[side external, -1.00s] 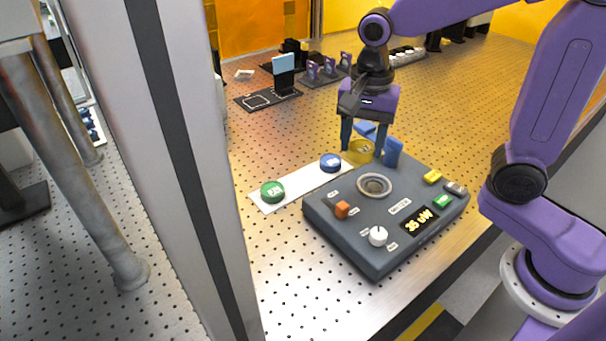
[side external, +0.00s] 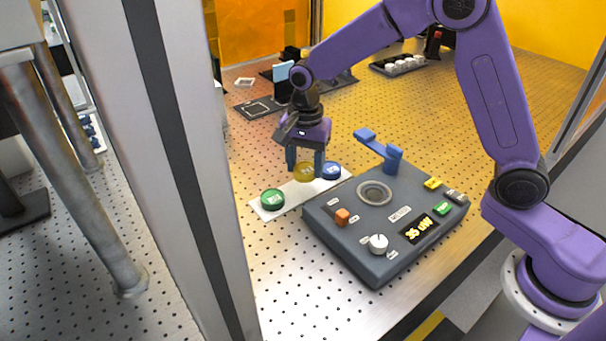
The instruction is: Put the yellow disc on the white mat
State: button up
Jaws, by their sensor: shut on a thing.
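My gripper (side external: 305,167) is shut on the yellow disc (side external: 304,173), with a finger on each side of it. It holds the disc over the middle of the white mat (side external: 294,200), between the other two discs in the picture. I cannot tell whether the disc touches the mat. A green disc (side external: 272,199) lies on the mat's left end. A blue disc (side external: 331,170) lies near its right end, close to my gripper's right finger.
A dark grey instrument box (side external: 350,250) with a round seat (side external: 374,193), knobs and a lit display stands right of the mat. A blue arm (side external: 378,145) rises at its back. A black plate (side external: 259,107) lies behind.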

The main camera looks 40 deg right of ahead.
aim_at(303, 167)
jog(key=shift+w+f, duration=0.15)
jog(key=shift+f, duration=0.05)
jog(key=shift+w+a+f, duration=0.1)
jog(key=shift+f, duration=1.55)
jog(key=shift+f, duration=0.15)
jog(key=o, duration=1.1)
jog(key=shift+c, duration=0.2)
